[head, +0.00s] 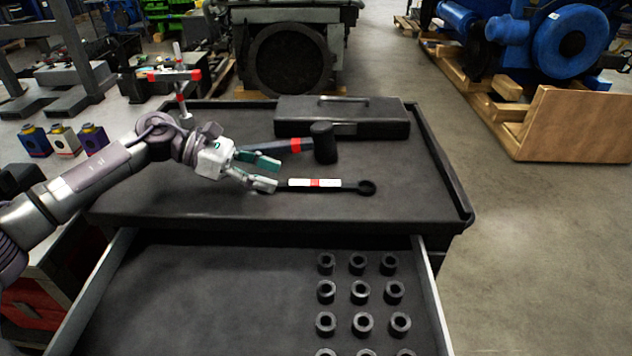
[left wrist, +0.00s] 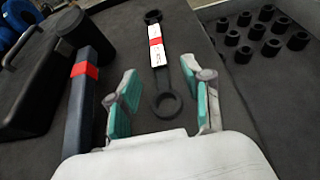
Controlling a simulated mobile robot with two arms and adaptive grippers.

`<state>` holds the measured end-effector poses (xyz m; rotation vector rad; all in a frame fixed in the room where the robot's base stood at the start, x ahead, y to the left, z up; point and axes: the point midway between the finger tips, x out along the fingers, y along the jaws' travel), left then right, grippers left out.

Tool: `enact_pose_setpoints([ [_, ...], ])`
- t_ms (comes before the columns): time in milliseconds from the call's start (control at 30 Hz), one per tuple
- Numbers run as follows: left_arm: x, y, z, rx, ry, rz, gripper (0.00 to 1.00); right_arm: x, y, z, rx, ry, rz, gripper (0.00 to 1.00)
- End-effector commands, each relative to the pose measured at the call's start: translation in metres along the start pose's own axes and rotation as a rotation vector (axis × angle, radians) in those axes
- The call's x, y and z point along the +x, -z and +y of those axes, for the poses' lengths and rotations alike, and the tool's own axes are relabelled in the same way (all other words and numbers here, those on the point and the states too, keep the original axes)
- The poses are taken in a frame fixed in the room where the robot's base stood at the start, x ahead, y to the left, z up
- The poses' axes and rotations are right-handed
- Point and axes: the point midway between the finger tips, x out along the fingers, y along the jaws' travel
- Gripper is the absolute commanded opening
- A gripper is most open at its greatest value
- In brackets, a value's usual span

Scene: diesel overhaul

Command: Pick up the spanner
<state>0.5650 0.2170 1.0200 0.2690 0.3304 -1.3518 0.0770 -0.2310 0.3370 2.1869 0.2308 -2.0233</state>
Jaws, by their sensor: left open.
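The spanner (head: 315,184) is dark with a white and red band and lies flat on the dark top of the tool cart. Its far ring end points right in the head view. In the left wrist view the spanner (left wrist: 158,50) runs away from me, with its near ring between my fingers in the picture. My left gripper (head: 266,173) is open and empty, at the spanner's left end; its two green-padded fingers also show in the left wrist view (left wrist: 160,88). Whether the fingers are level with the spanner, I cannot tell. My right gripper is not in view.
A black mallet (head: 324,145) with a red-banded handle lies just behind the spanner, close to one finger. A black case (head: 342,118) stands at the back. An open drawer (head: 190,300) with several sockets (head: 358,292) is in front. The cart top's right side is clear.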

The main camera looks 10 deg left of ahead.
Motion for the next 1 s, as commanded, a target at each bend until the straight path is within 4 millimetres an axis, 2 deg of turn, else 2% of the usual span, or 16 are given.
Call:
enact_pose_setpoints([
  [167,0.019,-0.006,0.001,0.0,0.004,0.0,0.5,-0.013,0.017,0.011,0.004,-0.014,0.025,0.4],
  [400,0.05,-0.005,0.002,0.0,0.002,-0.001,0.5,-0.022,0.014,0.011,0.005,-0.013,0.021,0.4],
  [667,0.052,-0.003,0.002,0.0,0.0,0.0,0.5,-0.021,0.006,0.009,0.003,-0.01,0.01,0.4],
  [900,0.052,-0.003,0.002,0.0,0.0,-0.001,0.1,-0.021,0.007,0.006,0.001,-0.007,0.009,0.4],
  [967,0.052,-0.003,0.002,0.0,0.0,-0.001,0.0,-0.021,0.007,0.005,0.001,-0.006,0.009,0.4],
  [1000,0.052,-0.003,0.002,0.0,0.0,-0.001,0.0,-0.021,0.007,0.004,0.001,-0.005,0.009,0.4],
])
